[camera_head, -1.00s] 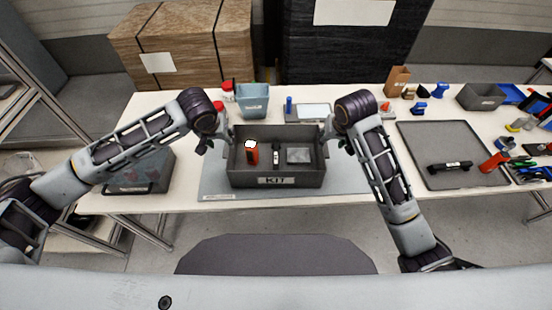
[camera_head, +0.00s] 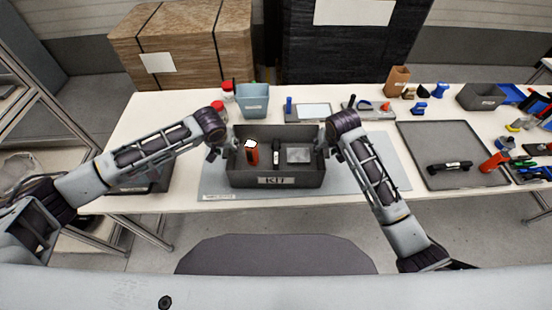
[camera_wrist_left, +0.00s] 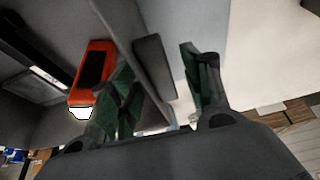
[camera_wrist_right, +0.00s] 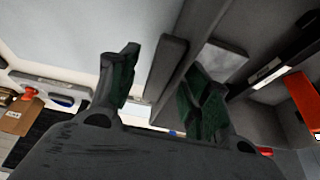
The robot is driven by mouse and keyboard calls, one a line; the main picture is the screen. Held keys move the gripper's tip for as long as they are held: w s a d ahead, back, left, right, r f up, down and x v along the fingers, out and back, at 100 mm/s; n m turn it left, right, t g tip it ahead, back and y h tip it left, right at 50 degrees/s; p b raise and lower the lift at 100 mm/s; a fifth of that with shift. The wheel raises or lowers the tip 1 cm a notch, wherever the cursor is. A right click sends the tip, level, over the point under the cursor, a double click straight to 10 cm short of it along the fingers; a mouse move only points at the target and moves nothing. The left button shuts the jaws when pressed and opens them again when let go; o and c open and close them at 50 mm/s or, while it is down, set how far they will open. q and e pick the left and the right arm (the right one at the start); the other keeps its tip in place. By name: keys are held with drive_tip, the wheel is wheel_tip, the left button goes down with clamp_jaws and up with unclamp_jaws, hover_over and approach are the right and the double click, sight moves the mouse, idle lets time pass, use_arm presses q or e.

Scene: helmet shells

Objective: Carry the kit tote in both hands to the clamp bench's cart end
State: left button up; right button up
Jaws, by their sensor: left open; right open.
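The dark grey kit tote (camera_head: 240,181), labelled KIT, sits on a grey mat on the bench. Inside it lie an orange-red item with a white end (camera_head: 251,155), a black tool with a white label (camera_head: 276,155) and a flat grey square (camera_head: 299,155). My left gripper (camera_head: 228,150) is open at the tote's left wall. In the left wrist view its fingers (camera_wrist_left: 160,85) stand either side of the wall and its handle ledge. My right gripper (camera_head: 328,148) is open at the right wall; in the right wrist view its fingers (camera_wrist_right: 160,85) also straddle the wall.
A dark tray (camera_head: 420,170) lies to the right of the mat (camera_head: 365,175). A blue-grey bin (camera_head: 253,105) and red-capped bottles stand behind the tote. A grey container (camera_head: 150,178) is at the bench's left end. Several tools and bins crowd the far right.

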use_arm(q)
clamp_jaws()
use_arm(e)
clamp_jaws()
drive_tip(key=shift+r, duration=0.1)
